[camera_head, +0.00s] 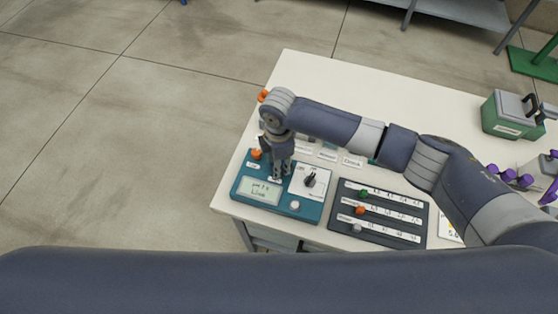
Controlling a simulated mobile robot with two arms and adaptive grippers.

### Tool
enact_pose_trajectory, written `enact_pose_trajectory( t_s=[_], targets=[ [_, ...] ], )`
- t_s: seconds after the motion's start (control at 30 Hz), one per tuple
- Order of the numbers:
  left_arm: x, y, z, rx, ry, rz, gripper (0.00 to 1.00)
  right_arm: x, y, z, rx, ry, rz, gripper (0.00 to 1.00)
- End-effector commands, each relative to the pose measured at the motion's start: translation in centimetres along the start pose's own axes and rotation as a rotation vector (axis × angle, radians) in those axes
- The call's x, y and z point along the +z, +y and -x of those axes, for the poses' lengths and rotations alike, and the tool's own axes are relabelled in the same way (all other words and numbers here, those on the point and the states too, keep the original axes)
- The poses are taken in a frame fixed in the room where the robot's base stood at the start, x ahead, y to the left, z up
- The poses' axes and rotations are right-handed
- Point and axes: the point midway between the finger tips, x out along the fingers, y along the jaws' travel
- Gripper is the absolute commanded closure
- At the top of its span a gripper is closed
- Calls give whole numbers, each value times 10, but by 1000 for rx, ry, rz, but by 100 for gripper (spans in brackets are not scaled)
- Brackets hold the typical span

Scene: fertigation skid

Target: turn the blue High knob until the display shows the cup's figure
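The teal control unit (241,206) sits at the table's front left corner. Its display (260,191) is lit, with small text I cannot read surely. An orange knob (256,154) is at its back left, and a black selector (310,180) is on a white plate to the right. My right gripper (276,180) points down over the unit, just behind the display's right end. Its fingers look close together, but what is between them is hidden. I see no blue High knob; the gripper may cover it. No cup is clearly identifiable. My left gripper is out of view.
A dark panel (385,239) with three rows of coloured sliders lies right of the unit. A small card (447,228) is partly covered by my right arm. A green case (513,117) and purple-capped items (508,175) stand at the right. The table's back left (310,75) is clear.

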Motion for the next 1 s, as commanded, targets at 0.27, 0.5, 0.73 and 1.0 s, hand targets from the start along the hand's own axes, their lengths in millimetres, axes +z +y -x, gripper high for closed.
enact_pose_trajectory(
  t_s=[0.27,0.5,0.73,1.0],
  targets=[
    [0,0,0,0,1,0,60,0,0,0,0,0,0,50],
    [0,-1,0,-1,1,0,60,0,1,11,2,1,0,50],
    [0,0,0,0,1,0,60,0,1,56,4,1,1,50],
    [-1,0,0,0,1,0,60,0,1,106,2,1,0,50]
  ],
)
